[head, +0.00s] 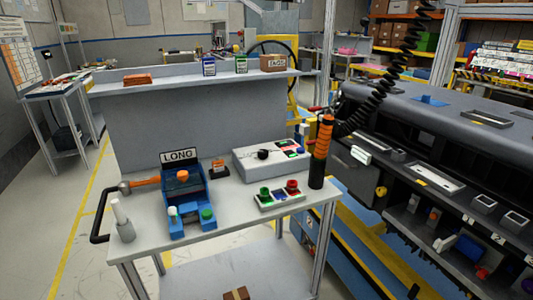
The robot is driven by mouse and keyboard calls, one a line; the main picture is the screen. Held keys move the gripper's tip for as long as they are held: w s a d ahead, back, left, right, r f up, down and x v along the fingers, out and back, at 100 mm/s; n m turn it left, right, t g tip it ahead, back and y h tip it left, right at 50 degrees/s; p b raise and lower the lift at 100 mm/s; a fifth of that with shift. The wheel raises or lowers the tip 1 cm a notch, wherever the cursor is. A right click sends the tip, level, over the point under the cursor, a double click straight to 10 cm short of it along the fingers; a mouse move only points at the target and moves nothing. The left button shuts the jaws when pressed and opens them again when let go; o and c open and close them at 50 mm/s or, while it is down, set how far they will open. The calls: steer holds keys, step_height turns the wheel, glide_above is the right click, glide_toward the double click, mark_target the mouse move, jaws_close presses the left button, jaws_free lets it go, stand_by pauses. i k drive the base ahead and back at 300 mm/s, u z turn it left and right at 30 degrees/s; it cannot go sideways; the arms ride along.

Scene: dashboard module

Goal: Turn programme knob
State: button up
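The programme knob (263,154) is a small black knob on the sloped top of a light grey control box (246,165). The box stands on the right half of the workbench, towards the back. A pale mark or line shows on the panel left of the knob; any lettering is too small to read. The knob's pointer direction cannot be made out. My gripper is not in view, and nothing covers the knob.
An orange and black tool (322,150) hangs on a coiled black cable just right of the box. A push-button panel (279,200) lies in front of it. A blue fixture (190,205) labelled LONG stands left. The dark dashboard module (455,130) fills the right.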

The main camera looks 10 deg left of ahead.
mark_target(262, 154)
steer(key=k, duration=1.1)
steer(key=u, duration=0.65)
steer(key=i, duration=1.95)
steer(key=z, duration=0.1)
